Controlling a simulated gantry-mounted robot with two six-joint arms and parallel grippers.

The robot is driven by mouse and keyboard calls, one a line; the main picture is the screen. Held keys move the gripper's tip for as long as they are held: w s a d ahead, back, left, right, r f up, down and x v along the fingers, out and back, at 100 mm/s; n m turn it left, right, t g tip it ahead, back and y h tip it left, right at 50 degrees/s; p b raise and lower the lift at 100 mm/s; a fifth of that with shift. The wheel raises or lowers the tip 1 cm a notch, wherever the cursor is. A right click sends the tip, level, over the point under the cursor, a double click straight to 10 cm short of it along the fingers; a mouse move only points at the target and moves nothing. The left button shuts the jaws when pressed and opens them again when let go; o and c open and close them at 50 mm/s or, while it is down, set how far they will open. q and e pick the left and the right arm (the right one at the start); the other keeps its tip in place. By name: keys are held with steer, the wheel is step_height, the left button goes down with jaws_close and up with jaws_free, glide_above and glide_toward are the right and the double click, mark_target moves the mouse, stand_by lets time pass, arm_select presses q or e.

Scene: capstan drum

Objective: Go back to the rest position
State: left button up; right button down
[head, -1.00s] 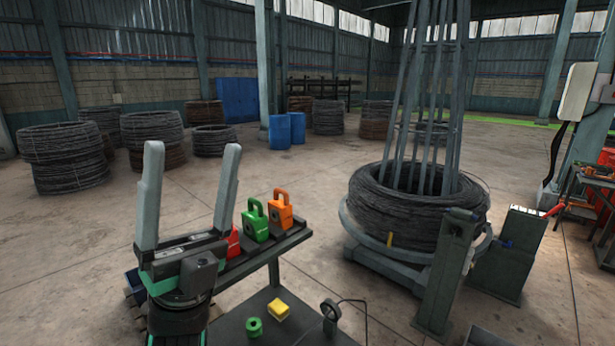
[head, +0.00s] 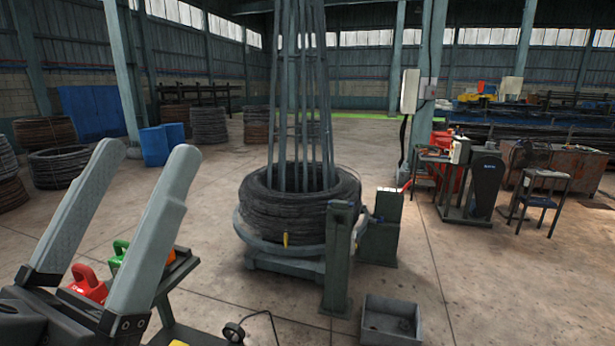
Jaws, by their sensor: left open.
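My left gripper (head: 140,200) is in the lower left of the head view, fingers pointing up and spread wide apart with nothing between them. It is close to the camera and covers part of a stand (head: 183,270). On the stand a red block (head: 88,284) with a handle shows between the fingers, and a green block (head: 118,256) shows behind them. The capstan drum (head: 288,240), wound with dark wire coil (head: 295,210), stands in the middle, clear of the gripper. My right gripper is not in view.
A grey bin (head: 391,320) lies on the floor at the front. Green posts (head: 338,258) stand beside the drum. A machine (head: 484,185) and a small table (head: 540,195) are at right. Blue barrels (head: 154,146) stand behind. The floor at front right is clear.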

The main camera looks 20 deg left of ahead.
arm_select(q)
step_height(320, 180, up, 20)
steer(key=r+p, duration=0.1)
steer(key=p, duration=1.7)
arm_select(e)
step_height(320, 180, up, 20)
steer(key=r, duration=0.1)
arm_select(q)
step_height(320, 180, down, 27)
steer(key=b, duration=2.7)
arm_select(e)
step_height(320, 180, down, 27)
